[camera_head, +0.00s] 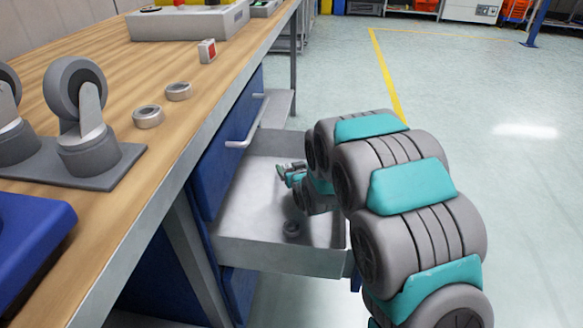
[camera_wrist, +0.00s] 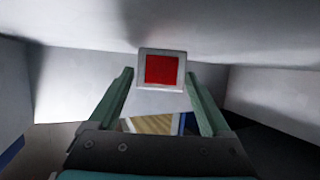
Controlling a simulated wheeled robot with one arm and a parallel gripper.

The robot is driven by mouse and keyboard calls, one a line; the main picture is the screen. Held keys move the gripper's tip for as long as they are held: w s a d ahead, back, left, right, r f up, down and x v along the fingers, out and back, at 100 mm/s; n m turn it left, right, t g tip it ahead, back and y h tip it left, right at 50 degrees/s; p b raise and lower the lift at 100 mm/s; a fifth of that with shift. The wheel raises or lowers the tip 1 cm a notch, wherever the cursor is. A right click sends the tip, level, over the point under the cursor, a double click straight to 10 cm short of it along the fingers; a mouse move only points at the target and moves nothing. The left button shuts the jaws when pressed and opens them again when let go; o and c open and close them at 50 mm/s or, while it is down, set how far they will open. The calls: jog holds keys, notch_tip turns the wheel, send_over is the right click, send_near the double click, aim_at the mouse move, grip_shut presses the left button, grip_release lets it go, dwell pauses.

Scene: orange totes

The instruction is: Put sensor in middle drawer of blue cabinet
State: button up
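The sensor (camera_wrist: 161,70) is a small pale block with a red square face. In the wrist view it sits between the tips of my gripper (camera_wrist: 160,78), whose two green fingers flank it closely. My gripper (camera_head: 288,174) is inside the open grey drawer (camera_head: 280,255) of the blue cabinet (camera_head: 222,150) in the head view. The sensor is too small or hidden to make out there. Whether it touches the drawer floor cannot be told. A similar red-and-white block (camera_head: 207,51) stands on the workbench.
The wooden workbench (camera_head: 110,215) overhangs the cabinet. Caster wheels (camera_head: 85,120) and two metal rings (camera_head: 148,117) stand on it. A dark ring (camera_head: 291,229) lies in the drawer near its front. My arm reaches in from the right; open floor (camera_head: 480,100) lies beyond.

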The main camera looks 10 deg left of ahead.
jog(key=shift+o, duration=0.6)
jog(key=shift+s+f, duration=0.1)
jog(key=shift+f, duration=0.25)
jog(key=shift+r, duration=0.2)
jog(key=shift+r+p, duration=0.6)
jog(key=shift+p, duration=0.05)
jog(key=b+v, duration=0.2)
jog(key=v, duration=0.7)
jog(key=shift+f, duration=0.15)
jog(key=shift+s+d+b, duration=0.15)
jog(key=shift+s+b, duration=0.15)
jog(key=shift+b, duration=0.95)
jog(key=shift+r+b+v, duration=0.25)
jog(key=shift+b+v, duration=0.9)
jog(key=shift+b, duration=0.4)
jog(key=shift+w, duration=0.1)
